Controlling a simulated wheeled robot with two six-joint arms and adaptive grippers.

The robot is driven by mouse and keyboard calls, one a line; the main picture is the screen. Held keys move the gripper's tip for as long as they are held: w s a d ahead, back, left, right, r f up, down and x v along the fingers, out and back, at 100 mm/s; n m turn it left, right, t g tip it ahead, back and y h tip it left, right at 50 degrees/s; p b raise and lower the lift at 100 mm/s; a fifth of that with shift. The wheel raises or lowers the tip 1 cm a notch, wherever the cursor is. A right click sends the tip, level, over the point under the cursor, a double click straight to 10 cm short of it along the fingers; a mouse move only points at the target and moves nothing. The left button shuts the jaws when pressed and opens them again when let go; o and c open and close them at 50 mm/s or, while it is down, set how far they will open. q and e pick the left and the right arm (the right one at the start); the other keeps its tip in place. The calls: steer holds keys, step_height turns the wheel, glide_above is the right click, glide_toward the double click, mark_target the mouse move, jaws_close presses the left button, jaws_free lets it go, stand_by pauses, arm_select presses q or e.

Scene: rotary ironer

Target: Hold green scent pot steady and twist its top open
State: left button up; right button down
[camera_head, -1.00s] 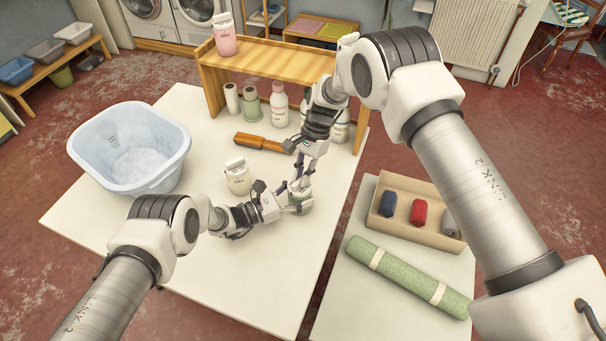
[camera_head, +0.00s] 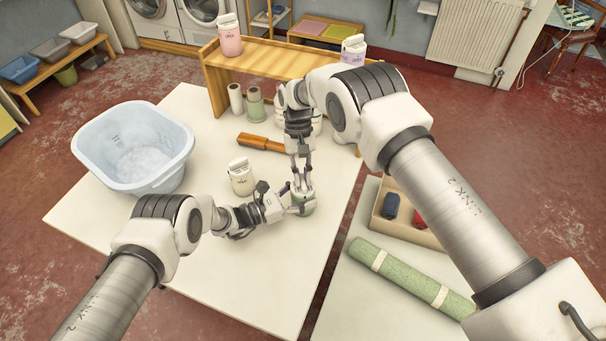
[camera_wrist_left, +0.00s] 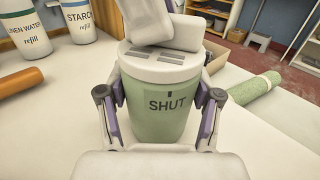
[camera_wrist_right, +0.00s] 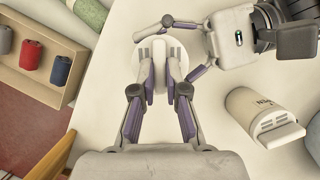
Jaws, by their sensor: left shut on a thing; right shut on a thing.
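The green scent pot (camera_head: 307,209) stands upright on the white table. In the left wrist view its green body (camera_wrist_left: 158,122) bears the word SHUT below a short dark mark. My left gripper (camera_head: 297,205) is shut around the body from the side, one finger on each side in the left wrist view. My right gripper (camera_head: 301,187) comes from above and is shut on the raised ridge of the pot's white top (camera_wrist_right: 160,62). The top sits on the body with no gap showing. Arms and fingers hide much of the pot in the head view.
A cream pot (camera_head: 240,177) stands close by on the left, with an orange-brown bar (camera_head: 262,142) behind it. A blue-white tub (camera_head: 133,150) is at the left. A wooden shelf (camera_head: 268,58) stands at the back. A green roll (camera_head: 410,277) and a box (camera_head: 425,236) lie right.

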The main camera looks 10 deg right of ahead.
steer(key=shift+a+n, duration=0.1)
steer(key=shift+n, duration=0.5)
steer(key=shift+h, duration=0.3)
steer(key=c, duration=1.2)
jaws_free()
steer(key=v, duration=1.2)
